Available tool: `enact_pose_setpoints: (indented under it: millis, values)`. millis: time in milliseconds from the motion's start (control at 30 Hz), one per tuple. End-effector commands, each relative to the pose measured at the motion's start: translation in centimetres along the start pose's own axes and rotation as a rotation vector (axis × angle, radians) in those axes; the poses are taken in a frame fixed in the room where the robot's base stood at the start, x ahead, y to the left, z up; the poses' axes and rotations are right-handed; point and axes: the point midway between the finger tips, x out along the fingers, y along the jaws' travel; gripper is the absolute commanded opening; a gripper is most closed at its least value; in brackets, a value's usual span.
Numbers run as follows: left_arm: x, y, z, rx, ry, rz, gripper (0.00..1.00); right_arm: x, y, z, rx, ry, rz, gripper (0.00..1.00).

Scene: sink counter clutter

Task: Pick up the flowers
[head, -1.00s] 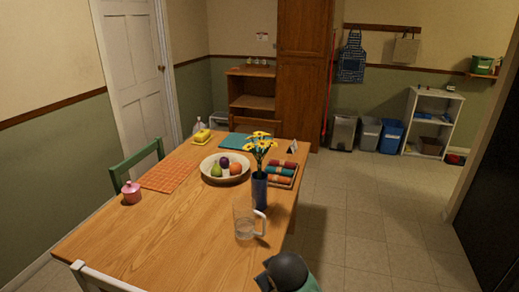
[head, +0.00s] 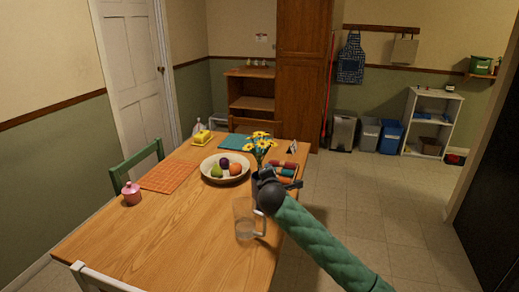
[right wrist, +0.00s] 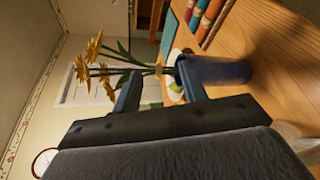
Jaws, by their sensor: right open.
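The yellow flowers (head: 260,143) stand with green stems in a blue vase (head: 256,186) near the table's right edge. In the right wrist view the flowers (right wrist: 93,52) lie to the left and the vase (right wrist: 225,70) to the right, as that view is turned sideways. My right gripper (right wrist: 158,82) is open, with its fingertips close to the stems just by the vase's mouth. In the head view my right arm hides part of the vase. My left gripper is not in view.
A clear glass mug (head: 245,220) stands just in front of the vase. A fruit bowl (head: 207,168) is to its left, and a tray of rolled cloths (head: 285,170) is behind right. An orange placemat (head: 168,177) and a pink jar (head: 131,193) are farther left. The table's front middle is clear.

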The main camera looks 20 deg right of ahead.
Motion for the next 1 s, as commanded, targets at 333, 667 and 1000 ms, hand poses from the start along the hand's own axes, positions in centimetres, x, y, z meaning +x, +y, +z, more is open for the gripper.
enact_pose_setpoints:
  millis: [333,667,1000]
  values:
    - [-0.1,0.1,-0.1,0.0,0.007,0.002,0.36,2.2,1.4,-1.4,-0.787,-0.034,0.197,0.42]
    - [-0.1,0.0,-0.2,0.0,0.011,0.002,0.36,1.9,2.5,-2.0,-1.178,-0.083,0.272,0.42]
    - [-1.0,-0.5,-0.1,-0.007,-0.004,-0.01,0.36,4.3,3.3,-2.2,-1.21,-0.087,0.27,0.42]
